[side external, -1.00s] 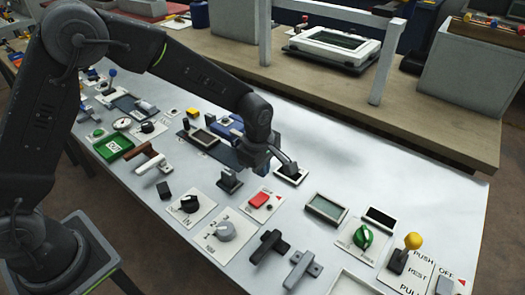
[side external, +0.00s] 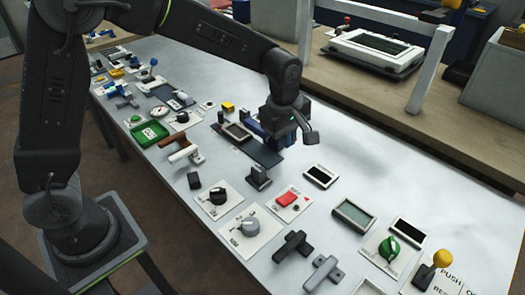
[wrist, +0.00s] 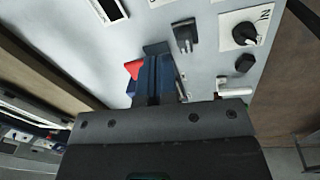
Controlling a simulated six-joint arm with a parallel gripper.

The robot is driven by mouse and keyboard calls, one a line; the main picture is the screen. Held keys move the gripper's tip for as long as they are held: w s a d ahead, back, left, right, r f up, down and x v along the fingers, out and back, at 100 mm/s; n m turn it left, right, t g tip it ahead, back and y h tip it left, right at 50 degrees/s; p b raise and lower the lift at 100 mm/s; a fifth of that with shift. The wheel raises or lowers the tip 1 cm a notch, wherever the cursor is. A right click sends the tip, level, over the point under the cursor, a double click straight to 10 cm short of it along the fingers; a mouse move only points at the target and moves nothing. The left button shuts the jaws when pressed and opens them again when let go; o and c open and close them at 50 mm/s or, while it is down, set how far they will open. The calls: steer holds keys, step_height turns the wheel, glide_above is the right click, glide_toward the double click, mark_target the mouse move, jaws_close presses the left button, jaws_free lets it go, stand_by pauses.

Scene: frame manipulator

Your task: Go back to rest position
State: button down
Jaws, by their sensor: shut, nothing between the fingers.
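My upper arm comes in from the left and bends down to the wrist. In the wrist view, my gripper's dark body fills the lower middle; a blue shape with a red part (wrist: 158,75) shows above it, and I cannot tell its exact outline.
A white frame (side external: 428,70) stands on the wooden bench behind. The table's far right part is bare.

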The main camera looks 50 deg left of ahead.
steer(key=s+a+r+m+t, duration=0.2)
steer(key=s+a+r+m, duration=0.5)
steer(key=s+r+m, duration=0.4)
steer(key=s+a+m+t, duration=0.2)
steer(key=s+m, duration=0.3)
steer(key=s, duration=0.7)
steer(key=shift+a+f, duration=0.2)
